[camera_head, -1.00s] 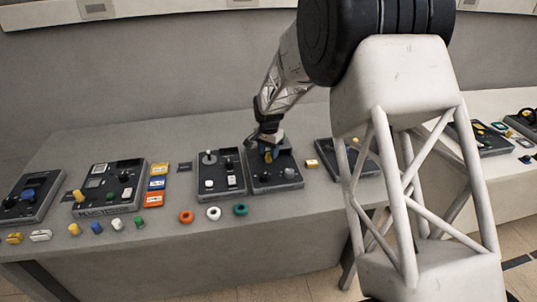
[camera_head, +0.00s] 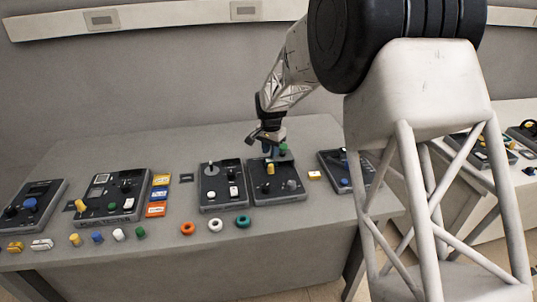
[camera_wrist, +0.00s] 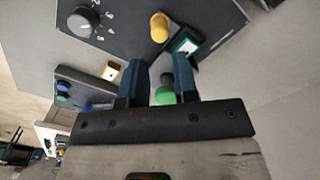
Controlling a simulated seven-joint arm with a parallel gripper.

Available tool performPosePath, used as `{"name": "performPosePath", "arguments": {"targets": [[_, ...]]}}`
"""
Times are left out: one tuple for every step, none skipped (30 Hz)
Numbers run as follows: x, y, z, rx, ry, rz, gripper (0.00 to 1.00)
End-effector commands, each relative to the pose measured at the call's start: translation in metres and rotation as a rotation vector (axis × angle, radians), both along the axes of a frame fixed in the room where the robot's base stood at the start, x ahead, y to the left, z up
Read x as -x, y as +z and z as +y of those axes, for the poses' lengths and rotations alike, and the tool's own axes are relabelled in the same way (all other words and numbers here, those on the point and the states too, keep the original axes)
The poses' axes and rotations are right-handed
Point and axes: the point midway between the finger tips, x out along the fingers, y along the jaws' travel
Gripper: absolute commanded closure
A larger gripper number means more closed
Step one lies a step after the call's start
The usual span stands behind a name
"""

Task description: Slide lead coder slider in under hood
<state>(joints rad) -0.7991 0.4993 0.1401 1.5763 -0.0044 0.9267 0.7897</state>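The control panel (camera_head: 258,191) lies on the table below my gripper (camera_head: 268,143). On it are a yellow peg (camera_head: 270,168) and a grey numbered dial (camera_head: 292,186). In the wrist view the yellow peg (camera_wrist: 159,27), the dial (camera_wrist: 83,22) and a small teal-edged white piece (camera_wrist: 186,44) lie beyond my fingertips. My gripper (camera_wrist: 160,68) is open, its blue fingers apart. A green-capped piece (camera_wrist: 165,95) shows between them, partly hidden by the gripper body; I see no clear grip on it. Which part is the lead coder slider or its hood, I cannot tell.
A panel with a white knob (camera_head: 211,202) stands close at the left, and another panel (camera_head: 346,184) at the right with a small yellow-white block (camera_head: 314,175) between. Orange (camera_head: 188,228), white and teal rings lie in front. Wall and table behind are clear.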

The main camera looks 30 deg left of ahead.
Motion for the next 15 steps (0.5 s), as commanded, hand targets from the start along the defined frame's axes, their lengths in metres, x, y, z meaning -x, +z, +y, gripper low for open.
{"name": "performPosePath", "arguments": {"targets": [[0.001, 0.000, 0.001, 0.004, 0.015, -0.002, 0.80], [0.002, -0.001, 0.001, 0.008, 0.029, -0.003, 0.85], [0.004, -0.001, 0.002, 0.014, 0.053, -0.006, 0.91], [0.005, -0.002, 0.002, 0.021, 0.076, -0.009, 0.95], [0.007, -0.002, 0.003, 0.029, 0.103, -0.012, 1.00], [0.010, -0.003, 0.004, 0.041, 0.146, -0.016, 1.00], [0.012, -0.004, 0.004, 0.052, 0.184, -0.021, 1.00], [0.015, -0.004, 0.006, 0.064, 0.225, -0.024, 1.00], [0.019, -0.005, 0.007, 0.083, 0.286, -0.030, 1.00], [0.022, -0.005, 0.008, 0.098, 0.336, -0.033, 1.00], [0.024, -0.006, 0.009, 0.114, 0.389, -0.038, 1.00], [0.029, -0.007, 0.010, 0.138, 0.464, -0.043, 1.00], [0.032, -0.008, 0.012, 0.156, 0.523, -0.046, 1.00], [0.036, -0.008, 0.013, 0.177, 0.583, -0.048, 1.00], [0.040, -0.010, 0.015, 0.205, 0.665, -0.050, 1.00]]}}
